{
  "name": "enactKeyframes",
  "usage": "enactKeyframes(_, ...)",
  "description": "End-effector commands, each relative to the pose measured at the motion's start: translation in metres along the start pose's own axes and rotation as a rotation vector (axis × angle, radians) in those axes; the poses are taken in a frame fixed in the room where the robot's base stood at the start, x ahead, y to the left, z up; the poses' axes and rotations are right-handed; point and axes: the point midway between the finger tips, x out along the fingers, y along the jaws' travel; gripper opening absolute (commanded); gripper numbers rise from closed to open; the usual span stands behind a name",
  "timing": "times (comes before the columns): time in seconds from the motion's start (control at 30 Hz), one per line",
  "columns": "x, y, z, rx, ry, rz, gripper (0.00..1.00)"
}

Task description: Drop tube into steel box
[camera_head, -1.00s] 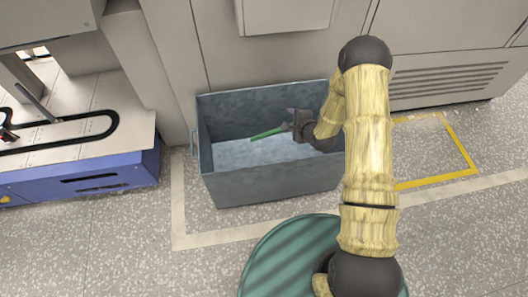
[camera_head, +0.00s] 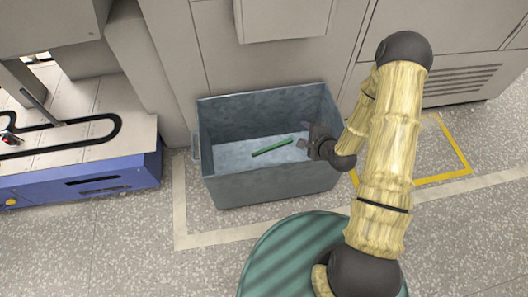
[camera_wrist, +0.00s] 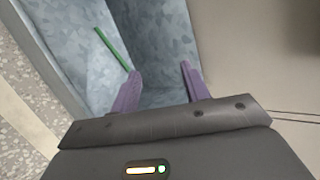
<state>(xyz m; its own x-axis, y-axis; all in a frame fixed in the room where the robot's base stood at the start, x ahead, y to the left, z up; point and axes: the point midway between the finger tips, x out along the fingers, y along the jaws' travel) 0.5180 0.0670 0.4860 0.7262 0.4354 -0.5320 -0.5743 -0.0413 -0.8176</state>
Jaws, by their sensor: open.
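The green tube (camera_head: 272,147) lies inside the steel box (camera_head: 268,190), on its floor near the middle. My gripper (camera_head: 303,139) is at the right side of the box, open and empty. In the wrist view its two purple fingers (camera_wrist: 160,80) are apart with nothing between them.
A grey cabinet wall (camera_head: 240,62) stands right behind the box. A blue-edged bench (camera_head: 80,182) with a black track is at the left. Yellow tape (camera_head: 460,150) marks the floor at the right.

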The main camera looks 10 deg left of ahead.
Motion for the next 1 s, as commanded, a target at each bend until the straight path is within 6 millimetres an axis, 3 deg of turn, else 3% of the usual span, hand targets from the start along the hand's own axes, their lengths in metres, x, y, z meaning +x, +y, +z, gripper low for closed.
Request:
enactKeyframes(0.1,-0.027,-0.002,-0.001,0.004,0.003,0.001,0.46)
enactKeyframes(0.33,-0.056,0.000,0.000,0.001,0.001,0.001,0.46)
enactKeyframes(1.0,-0.058,0.000,0.000,0.000,0.000,-0.001,0.46)
